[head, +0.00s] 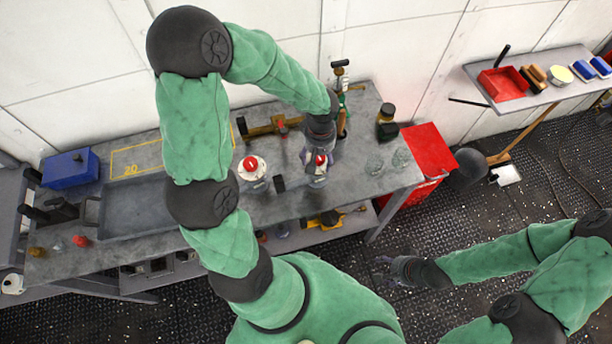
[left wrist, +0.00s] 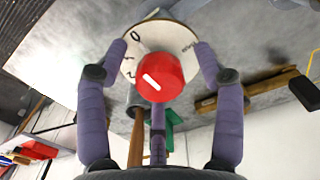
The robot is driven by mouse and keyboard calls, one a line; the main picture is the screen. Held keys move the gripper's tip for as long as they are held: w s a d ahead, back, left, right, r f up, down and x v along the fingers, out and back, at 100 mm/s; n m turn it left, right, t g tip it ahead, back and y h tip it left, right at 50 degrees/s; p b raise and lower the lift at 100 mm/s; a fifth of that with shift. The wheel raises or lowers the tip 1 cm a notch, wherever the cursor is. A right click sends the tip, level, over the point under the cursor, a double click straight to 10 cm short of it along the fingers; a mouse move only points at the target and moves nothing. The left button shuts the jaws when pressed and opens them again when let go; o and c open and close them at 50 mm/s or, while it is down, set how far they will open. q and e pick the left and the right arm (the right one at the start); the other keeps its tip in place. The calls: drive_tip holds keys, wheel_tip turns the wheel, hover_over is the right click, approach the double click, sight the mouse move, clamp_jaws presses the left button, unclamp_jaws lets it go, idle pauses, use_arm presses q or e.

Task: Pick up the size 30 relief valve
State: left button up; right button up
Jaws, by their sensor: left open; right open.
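Two valves with red caps and pale round dials stand on the grey workbench (head: 285,205). One valve (head: 252,168) is left of my left gripper. The other valve (head: 319,163) is at my left gripper (head: 316,158). In the left wrist view, my open fingers are spread around a red cap (left wrist: 160,77) on a white dial (left wrist: 180,40), with no clear grip on it. The dial has dark marks, but I cannot read a full size. My right gripper (head: 392,268) is open and empty over the floor, away from the bench.
A brass-coloured fitting (head: 262,128) lies behind the valves. A red cabinet (head: 428,150) stands beside the bench.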

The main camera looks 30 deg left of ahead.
use_arm(q)
clamp_jaws()
